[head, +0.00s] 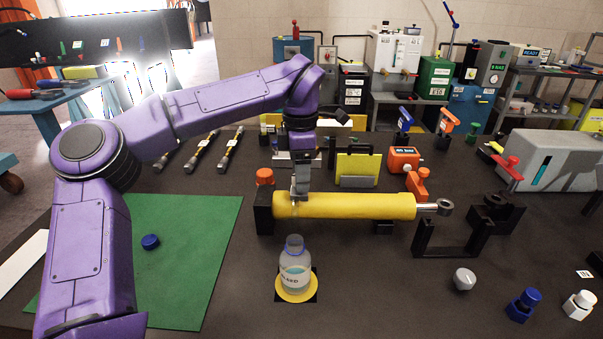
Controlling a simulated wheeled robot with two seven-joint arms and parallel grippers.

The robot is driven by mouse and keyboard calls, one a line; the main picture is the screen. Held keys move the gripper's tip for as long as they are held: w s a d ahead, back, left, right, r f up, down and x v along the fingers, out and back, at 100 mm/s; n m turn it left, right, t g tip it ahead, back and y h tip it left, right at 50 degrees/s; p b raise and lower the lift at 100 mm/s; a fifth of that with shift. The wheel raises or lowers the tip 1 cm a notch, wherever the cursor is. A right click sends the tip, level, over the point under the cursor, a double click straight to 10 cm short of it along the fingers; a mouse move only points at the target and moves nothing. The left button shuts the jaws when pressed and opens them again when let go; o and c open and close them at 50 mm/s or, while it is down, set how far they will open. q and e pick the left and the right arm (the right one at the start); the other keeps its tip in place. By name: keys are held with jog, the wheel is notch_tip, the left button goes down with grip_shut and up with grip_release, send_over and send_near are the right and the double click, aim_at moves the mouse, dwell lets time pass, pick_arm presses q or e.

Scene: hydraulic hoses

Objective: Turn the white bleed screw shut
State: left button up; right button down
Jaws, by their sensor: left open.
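My left gripper (300,188) points straight down at the left part of the yellow cylinder (350,206). It is open, its pale fingers at the cylinder's top near the left end. I cannot make out a white bleed screw there; the fingers cover that spot. The cylinder lies level in black supports, with its metal rod eye (444,207) to the right. A white knobbed part (579,304) stands at the front right, and I cannot tell whether it is a screw. My right gripper is out of view.
A clear bottle (295,270) stands on a yellow disc just in front of the cylinder. A blue cap (150,242) lies on the green mat (190,270). A grey knob (464,279) and a blue knobbed part (524,304) stand front right. An orange part (265,177) is left of the gripper.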

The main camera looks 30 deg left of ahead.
pick_arm(q)
jog(key=shift+s+r, duration=0.15)
jog(key=shift+s, duration=0.25)
jog(key=shift+w, duration=0.15)
jog(key=c, duration=1)
jog(key=shift+c, duration=0.2)
